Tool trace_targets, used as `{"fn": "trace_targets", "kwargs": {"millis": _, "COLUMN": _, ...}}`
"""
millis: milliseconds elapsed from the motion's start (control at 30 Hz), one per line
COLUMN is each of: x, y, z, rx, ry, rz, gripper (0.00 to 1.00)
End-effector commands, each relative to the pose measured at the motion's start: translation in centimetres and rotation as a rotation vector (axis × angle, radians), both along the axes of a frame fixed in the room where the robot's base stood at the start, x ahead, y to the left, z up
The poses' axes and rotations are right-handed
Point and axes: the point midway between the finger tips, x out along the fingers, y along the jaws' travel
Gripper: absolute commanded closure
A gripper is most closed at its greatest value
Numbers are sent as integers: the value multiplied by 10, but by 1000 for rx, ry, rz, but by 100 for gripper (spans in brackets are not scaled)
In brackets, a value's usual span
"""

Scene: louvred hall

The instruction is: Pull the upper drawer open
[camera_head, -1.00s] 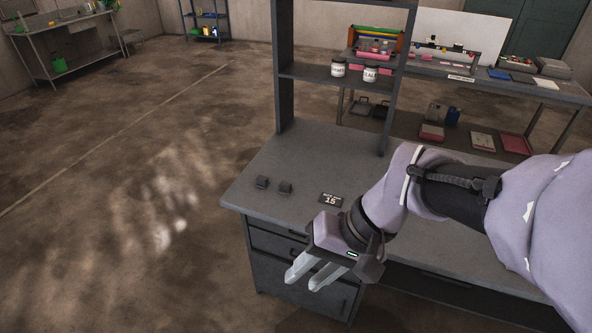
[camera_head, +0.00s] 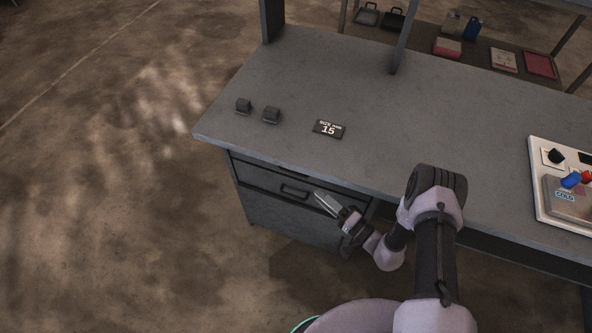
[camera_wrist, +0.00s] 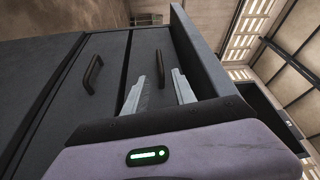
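The desk's drawer unit (camera_head: 262,182) has stacked dark grey drawer fronts below the worktop. In the head view, a dark bar handle (camera_head: 295,190) shows on a front, with the upper drawer front (camera_head: 252,164) close under the worktop edge. My gripper (camera_head: 322,199) is in front of the unit, right of that handle. In the wrist view, its two pale fingers (camera_wrist: 159,88) are spread apart, pointing at the fronts. One bar handle (camera_wrist: 92,74) lies left of the fingers. A small dark shape shows between the fingers; I cannot tell contact. The drawers look shut.
The worktop (camera_head: 400,110) overhangs the drawers. It carries two small dark blocks (camera_head: 257,110), a label plate (camera_head: 328,129) marked 15 and a panel (camera_head: 562,210) with coloured knobs at right. Bare floor (camera_head: 100,200) lies left of the desk.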

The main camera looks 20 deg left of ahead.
Motion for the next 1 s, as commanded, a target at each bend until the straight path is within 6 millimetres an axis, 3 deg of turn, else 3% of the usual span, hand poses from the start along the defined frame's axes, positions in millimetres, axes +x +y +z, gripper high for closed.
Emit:
{"fn": "trace_targets", "kwargs": {"millis": 200, "x": 27, "y": 58, "z": 2, "rx": 1, "ry": -2, "rz": 6, "gripper": 68}}
{"fn": "trace_targets", "kwargs": {"millis": 500, "x": 54, "y": 109, "z": 8, "rx": 0, "ry": -2, "rz": 5, "gripper": 68}}
{"fn": "trace_targets", "kwargs": {"millis": 867, "x": 58, "y": 118, "z": 10, "rx": 1, "ry": 1, "rz": 3, "gripper": 68}}
{"fn": "trace_targets", "kwargs": {"millis": 900, "x": 58, "y": 118, "z": 10, "rx": 1, "ry": 1, "rz": 3, "gripper": 70}}
{"fn": "trace_targets", "kwargs": {"millis": 1000, "x": 58, "y": 118, "z": 10, "rx": 1, "ry": 1, "rz": 3, "gripper": 89}}
